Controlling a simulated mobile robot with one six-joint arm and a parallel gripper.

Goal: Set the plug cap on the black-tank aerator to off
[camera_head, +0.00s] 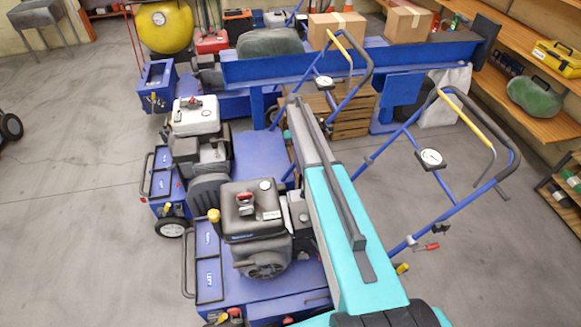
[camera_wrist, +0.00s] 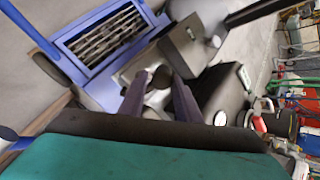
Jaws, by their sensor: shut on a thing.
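The black-tank aerator has a black fuel tank (camera_head: 248,208) with a red cap on top, on a blue deck. The tank (camera_wrist: 222,92) also shows at the right in the wrist view. My gripper (camera_wrist: 160,93) is at the engine beside the tank, its two purple-grey fingers closed around a small dark rounded piece (camera_wrist: 159,78), which looks like the plug cap. The fingers hide part of it. I cannot tell whether it sits on the plug or is off it. In the head view my teal arm covers the gripper and the cap.
A white-tank aerator (camera_head: 196,115) stands right behind the black-tank one. Blue handlebars (camera_head: 432,158) with gauges reach out to the right. The floor at the left is mostly open.

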